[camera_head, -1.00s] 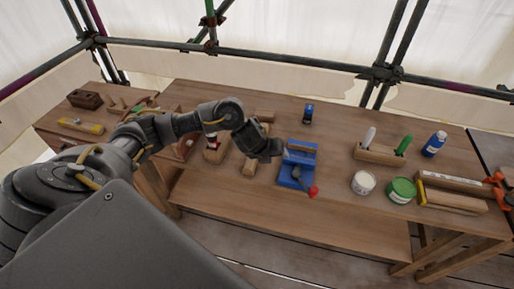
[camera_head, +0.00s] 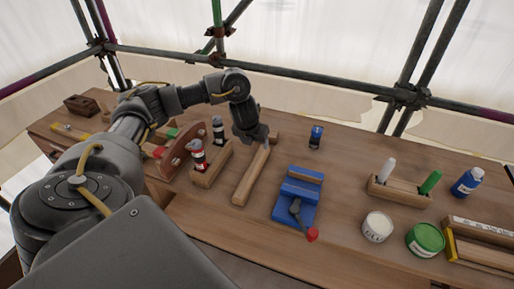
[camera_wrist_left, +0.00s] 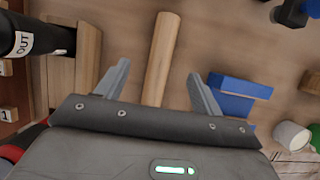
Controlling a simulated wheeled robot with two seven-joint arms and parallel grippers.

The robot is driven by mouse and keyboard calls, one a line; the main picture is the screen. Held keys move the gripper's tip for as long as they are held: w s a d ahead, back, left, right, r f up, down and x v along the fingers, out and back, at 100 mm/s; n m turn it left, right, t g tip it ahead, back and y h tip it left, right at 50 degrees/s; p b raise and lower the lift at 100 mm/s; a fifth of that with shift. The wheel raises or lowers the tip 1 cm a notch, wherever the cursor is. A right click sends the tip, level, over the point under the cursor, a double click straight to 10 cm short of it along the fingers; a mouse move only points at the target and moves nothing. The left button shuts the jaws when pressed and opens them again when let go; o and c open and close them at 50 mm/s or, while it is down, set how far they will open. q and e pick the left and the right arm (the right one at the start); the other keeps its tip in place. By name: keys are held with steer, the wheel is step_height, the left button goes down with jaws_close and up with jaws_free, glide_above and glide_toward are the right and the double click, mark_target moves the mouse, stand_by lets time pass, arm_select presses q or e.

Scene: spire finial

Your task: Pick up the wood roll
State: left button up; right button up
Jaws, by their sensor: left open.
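The wood roll (camera_head: 250,178) is a long pale brown piece lying on the workbench left of the blue block. It also shows in the left wrist view (camera_wrist_left: 161,52), running between the two fingers. My left gripper (camera_head: 262,142) is over the far end of the roll. In the left wrist view, my left gripper (camera_wrist_left: 158,88) is open, with one finger on each side of the roll and gaps between. The roll's near part in that view is hidden by the gripper body. My right gripper is not in view.
A wooden holder (camera_head: 209,169) with dark and red bottles stands left of the roll. A blue block (camera_head: 300,187) with a red-tipped tool is to its right. White (camera_head: 377,227) and green (camera_head: 425,240) tins stand farther right. Bare bench (camera_head: 345,180) lies between.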

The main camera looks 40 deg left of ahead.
mark_target(260, 153)
arm_select(q)
steer(key=shift+w+f+b, duration=0.35)
steer(key=shift+w+f, duration=0.4)
steer(key=shift+f, duration=0.2)
steer(key=shift+w, duration=0.15)
steer(key=shift+f, duration=0.25)
steer(key=b+x, duration=0.2)
steer(key=x, duration=0.2)
steer(key=shift+f+b, duration=0.3)
steer(key=shift+b, duration=0.1)
steer(key=shift+w+a+f, duration=0.1)
steer(key=shift+w+f, duration=0.05)
steer(key=shift+f, duration=0.35)
steer(key=x, duration=0.3)
steer(key=shift+w+a+f+p, duration=0.1)
steer(key=shift+w+f+p, duration=0.2)
steer(key=shift+f, duration=0.05)
steer(key=shift+w+f, duration=0.1)
steer(key=shift+f, duration=0.15)
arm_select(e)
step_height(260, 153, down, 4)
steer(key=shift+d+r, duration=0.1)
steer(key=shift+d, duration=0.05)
